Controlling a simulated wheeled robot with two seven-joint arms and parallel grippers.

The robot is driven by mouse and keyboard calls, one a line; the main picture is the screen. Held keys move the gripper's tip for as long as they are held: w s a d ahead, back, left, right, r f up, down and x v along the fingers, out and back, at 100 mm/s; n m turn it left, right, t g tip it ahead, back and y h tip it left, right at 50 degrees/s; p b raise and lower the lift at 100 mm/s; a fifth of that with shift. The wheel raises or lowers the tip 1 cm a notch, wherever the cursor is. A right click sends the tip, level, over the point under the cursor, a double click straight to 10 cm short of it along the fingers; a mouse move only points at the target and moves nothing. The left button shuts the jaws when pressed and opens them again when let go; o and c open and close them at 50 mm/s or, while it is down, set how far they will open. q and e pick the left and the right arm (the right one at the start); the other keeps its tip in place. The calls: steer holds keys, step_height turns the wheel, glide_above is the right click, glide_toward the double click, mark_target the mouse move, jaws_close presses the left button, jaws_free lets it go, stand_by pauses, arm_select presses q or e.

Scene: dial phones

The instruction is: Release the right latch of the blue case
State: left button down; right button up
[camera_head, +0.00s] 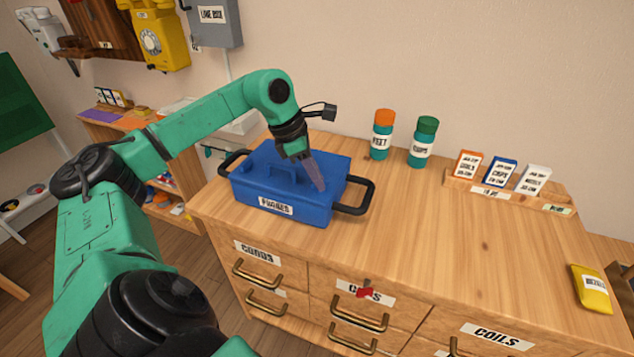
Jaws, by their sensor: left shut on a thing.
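The blue case (262,190) lies closed on the wooden cabinet top, with a "PHONES" label on its front and a black handle at each end. My left gripper (317,184) reaches down onto the right part of its lid. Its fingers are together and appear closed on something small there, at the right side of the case. The fingers hide what they hold, so the right latch is not clearly visible. My right gripper is not in view.
An orange-capped bottle (382,135) and a green-capped bottle (423,142) stand behind the case. A card rack (510,195) is at the back right. A yellow packet (591,289) lies near the right edge. The middle of the cabinet top (450,245) is clear.

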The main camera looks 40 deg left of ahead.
arm_select(q)
steer(key=n, duration=0.2)
steer(key=shift+n+t+y+b, duration=0.35)
steer(key=shift+n+t+y, duration=0.05)
steer(key=n, duration=0.1)
steer(key=n+y, duration=0.1)
steer(key=shift+s+d+r+n, duration=0.1)
steer(key=shift+d+n, duration=0.05)
steer(key=shift+n, duration=0.25)
steer(key=n+p, duration=0.1)
steer(key=n, duration=0.1)
steer(key=n+y+p, duration=0.1)
steer(key=n+p, duration=0.1)
steer(key=shift+d+r+t+y, duration=0.1)
steer(key=shift+d+t+y, duration=0.05)
steer(key=shift+t+y, duration=0.15)
steer(key=shift+n+y+p, duration=0.5)
steer(key=shift+n+p, duration=0.25)
steer(key=shift+n, duration=0.75)
steer(key=shift+f, duration=0.2)
steer(key=c, duration=0.9)
jaws_free()
steer(key=shift+r, duration=0.1)
